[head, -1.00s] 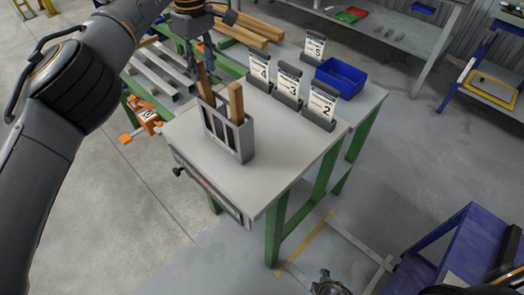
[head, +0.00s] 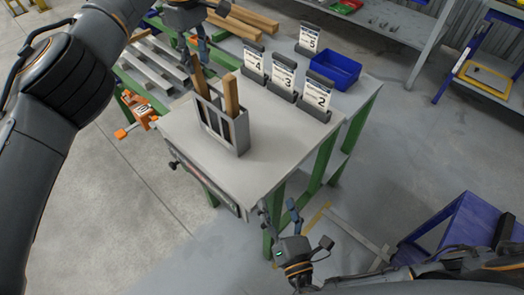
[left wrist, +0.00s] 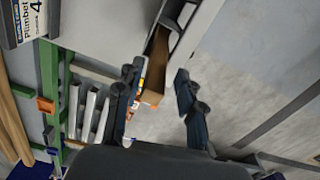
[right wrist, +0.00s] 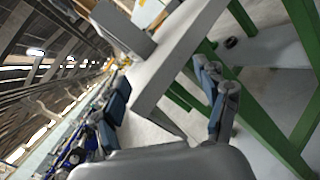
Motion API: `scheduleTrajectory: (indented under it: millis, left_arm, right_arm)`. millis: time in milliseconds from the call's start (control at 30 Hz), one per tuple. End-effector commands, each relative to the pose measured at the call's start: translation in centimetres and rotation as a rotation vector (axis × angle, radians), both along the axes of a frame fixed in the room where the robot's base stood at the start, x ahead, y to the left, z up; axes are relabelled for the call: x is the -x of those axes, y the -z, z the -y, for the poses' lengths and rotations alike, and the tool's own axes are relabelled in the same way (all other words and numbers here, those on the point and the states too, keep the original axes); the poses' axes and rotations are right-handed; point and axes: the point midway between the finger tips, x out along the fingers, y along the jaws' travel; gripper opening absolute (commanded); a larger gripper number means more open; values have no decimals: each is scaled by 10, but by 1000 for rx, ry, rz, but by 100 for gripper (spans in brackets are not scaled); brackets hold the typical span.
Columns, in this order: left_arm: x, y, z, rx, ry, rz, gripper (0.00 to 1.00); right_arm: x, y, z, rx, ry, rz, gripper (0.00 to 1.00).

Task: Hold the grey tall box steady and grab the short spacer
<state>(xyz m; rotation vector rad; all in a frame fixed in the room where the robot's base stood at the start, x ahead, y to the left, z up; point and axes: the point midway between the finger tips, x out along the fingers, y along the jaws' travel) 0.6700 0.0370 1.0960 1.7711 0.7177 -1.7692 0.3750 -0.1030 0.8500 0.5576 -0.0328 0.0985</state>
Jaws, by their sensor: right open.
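The grey tall box (head: 241,140) stands upright on the table, with wooden spacers sticking out of its top. One spacer (head: 231,97) is at the right and a darker one (head: 199,82) at the left; their full lengths are hidden in the box. My left gripper (head: 194,52) is above the left spacer. In the left wrist view it is open (left wrist: 158,70), with a spacer's end (left wrist: 153,96) showing between its fingers; contact cannot be told. My right gripper (head: 290,216) is open and empty beyond the table's front edge, apart from the box, which shows in the right wrist view (right wrist: 120,30).
Numbered card holders (head: 315,100) and a blue bin (head: 335,69) stand at the table's back right. Grey bars and wooden beams (head: 238,23) lie behind. The tabletop (head: 280,135) right of the box is clear. A blue cart (head: 455,235) stands at the lower right.

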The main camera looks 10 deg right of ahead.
Motion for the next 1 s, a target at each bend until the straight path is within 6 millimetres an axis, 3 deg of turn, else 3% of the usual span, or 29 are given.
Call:
scheduleTrajectory:
  millis: [333,600,1000]
  left_arm:
    - [0,0,0,0,0,0,38]
    - [0,0,0,0,0,0,38]
    - [0,0,0,0,0,0,38]
  right_arm:
    - [-110,-117,-5,-146,-16,302,74]
    - [-129,-100,-17,177,-243,228,74]
    - [-126,-67,-16,519,-490,151,74]
